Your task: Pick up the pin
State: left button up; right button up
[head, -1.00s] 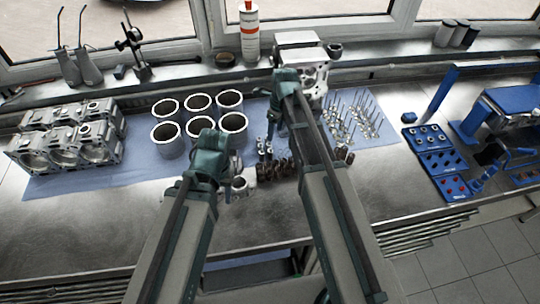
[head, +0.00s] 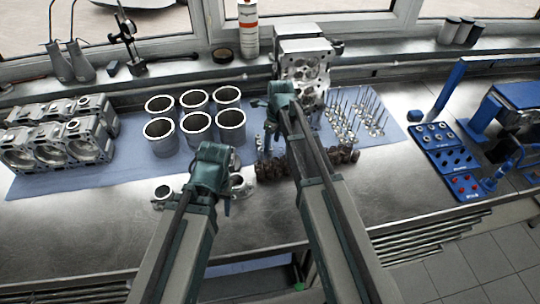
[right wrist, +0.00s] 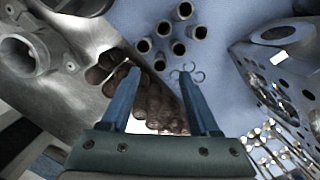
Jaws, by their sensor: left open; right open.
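Several pins, short hollow metal tubes, stand in a cluster (right wrist: 170,40) on the blue mat (right wrist: 215,14) in the right wrist view. My right gripper (right wrist: 161,72) is open, its two fingers spread, with nothing held between the tips. The pins appear just beyond its fingertips, apart from them. In the head view my right gripper (head: 265,143) hangs over the mat behind the crankshaft (head: 335,165), and its arm hides part of this area. My left gripper (head: 226,190) is low near the pistons (head: 162,193); its fingers are small in view, and it appears empty.
Small wire clips (right wrist: 187,75) lie on the mat near the right gripper's right fingertip. The cylinder head (head: 305,70) and standing valves (head: 365,110) are to the right. Cylinder liners (head: 160,137) and the engine block (head: 60,145) are to the left. The front bench strip is mostly clear.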

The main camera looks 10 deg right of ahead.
aim_at(270, 153)
pick_arm(q)
jog(key=shift+f+b, duration=2.55)
jog(key=shift+f, duration=0.05)
pick_arm(e)
jog(key=shift+w+a+f, duration=0.1)
jog(key=shift+f, duration=0.75)
jog(key=shift+w+a+f, duration=0.15)
jog(key=shift+f, duration=0.75)
jog(key=shift+w+a+f, duration=0.1)
jog(key=shift+f, duration=0.75)
pick_arm(q)
jog(key=shift+r, duration=0.1)
pick_arm(e)
jog(key=shift+r, duration=0.1)
grip_shut()
